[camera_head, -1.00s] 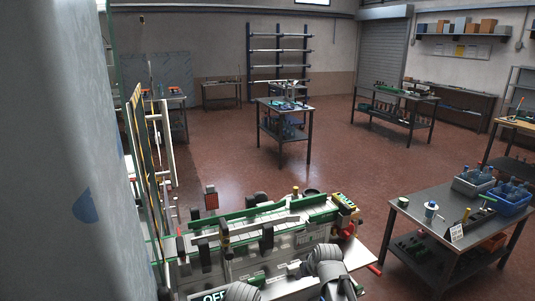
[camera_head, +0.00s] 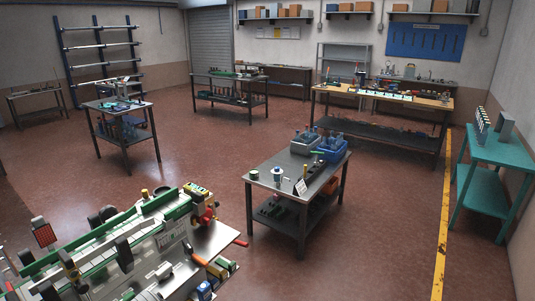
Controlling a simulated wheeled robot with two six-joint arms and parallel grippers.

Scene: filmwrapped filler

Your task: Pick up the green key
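I cannot make out a green key for certain in the head view. A small green item (camera_head: 318,153) shows at the front rim of the blue crate on the nearest grey table, too small to identify. Neither of my grippers is in view.
A grey table (camera_head: 270,176) holds a grey crate (camera_head: 303,148), a blue crate (camera_head: 333,157), a white sign and small containers. A green and white machine (camera_head: 175,232) fills the lower left. A teal table (camera_head: 492,152) stands right. Red floor (camera_head: 385,215) is open between the tables.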

